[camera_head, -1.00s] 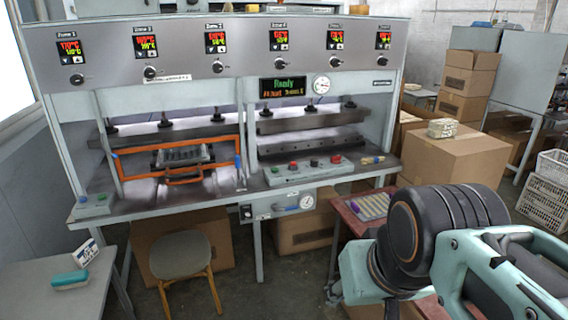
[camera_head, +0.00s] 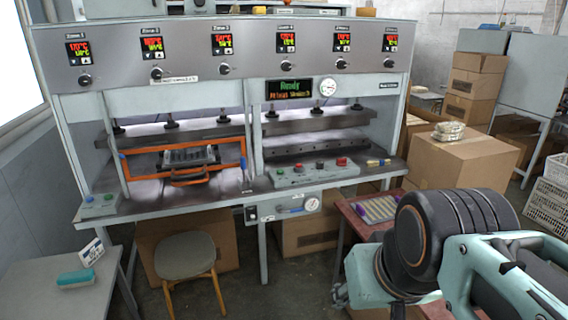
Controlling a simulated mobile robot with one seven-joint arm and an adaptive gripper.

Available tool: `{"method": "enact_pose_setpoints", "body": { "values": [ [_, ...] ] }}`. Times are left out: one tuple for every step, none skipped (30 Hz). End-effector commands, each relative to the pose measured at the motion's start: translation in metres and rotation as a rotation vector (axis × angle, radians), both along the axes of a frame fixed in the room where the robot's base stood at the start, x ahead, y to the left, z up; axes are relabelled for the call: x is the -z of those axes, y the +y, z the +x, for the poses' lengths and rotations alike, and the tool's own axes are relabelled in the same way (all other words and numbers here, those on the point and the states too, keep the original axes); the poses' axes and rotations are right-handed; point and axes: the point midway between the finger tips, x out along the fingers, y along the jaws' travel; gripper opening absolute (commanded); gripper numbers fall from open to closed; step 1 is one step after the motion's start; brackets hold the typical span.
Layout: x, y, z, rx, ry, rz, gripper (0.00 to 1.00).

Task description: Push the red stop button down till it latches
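A red mushroom-shaped button (camera_head: 341,161) stands at the right end of the grey control box (camera_head: 313,178) on the press bench. Nothing touches the buttons. My arm fills the lower right, well in front of and to the right of the control box. A small metallic part at the arm's far end, possibly my gripper (camera_head: 340,296), shows only partly. Its fingers are hidden behind the arm, and I cannot tell whether they are open.
The heated press (camera_head: 230,80) has dials and lit displays. An orange frame (camera_head: 241,160) sits in its left bay. A stool (camera_head: 185,257) stands in front. A reddish side table (camera_head: 352,222) with a tray (camera_head: 378,208) and cardboard boxes (camera_head: 455,158) are at right.

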Motion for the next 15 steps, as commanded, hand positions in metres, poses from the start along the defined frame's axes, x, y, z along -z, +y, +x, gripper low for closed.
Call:
{"method": "enact_pose_setpoints", "body": {
  "values": [
    [0.0, 0.0, 0.0, 0.0, 0.0, 0.0, 0.3],
    [0.0, 0.0, 0.0, 0.0, 0.0, 0.0, 0.27],
    [0.0, 0.0, 0.0, 0.0, 0.0, 0.0, 0.22],
    [0.0, 0.0, 0.0, 0.0, 0.0, 0.0, 0.19],
    [0.0, 0.0, 0.0, 0.0, 0.0, 0.0, 0.16],
    [0.0, 0.0, 0.0, 0.0, 0.0, 0.0, 0.11],
    [0.0, 0.0, 0.0, 0.0, 0.0, 0.0, 0.08],
    [0.0, 0.0, 0.0, 0.0, 0.0, 0.0, 0.05],
    [0.0, 0.0, 0.0, 0.0, 0.0, 0.0, 0.0],
    [0.0, 0.0, 0.0, 0.0, 0.0, 0.0, 0.0],
    [0.0, 0.0, 0.0, 0.0, 0.0, 0.0, 0.0],
    [0.0, 0.0, 0.0, 0.0, 0.0, 0.0, 0.0],
    [0.0, 0.0, 0.0, 0.0, 0.0, 0.0, 0.0],
    [0.0, 0.0, 0.0, 0.0, 0.0, 0.0, 0.0],
    [0.0, 0.0, 0.0, 0.0, 0.0, 0.0, 0.0]
  ]
}}
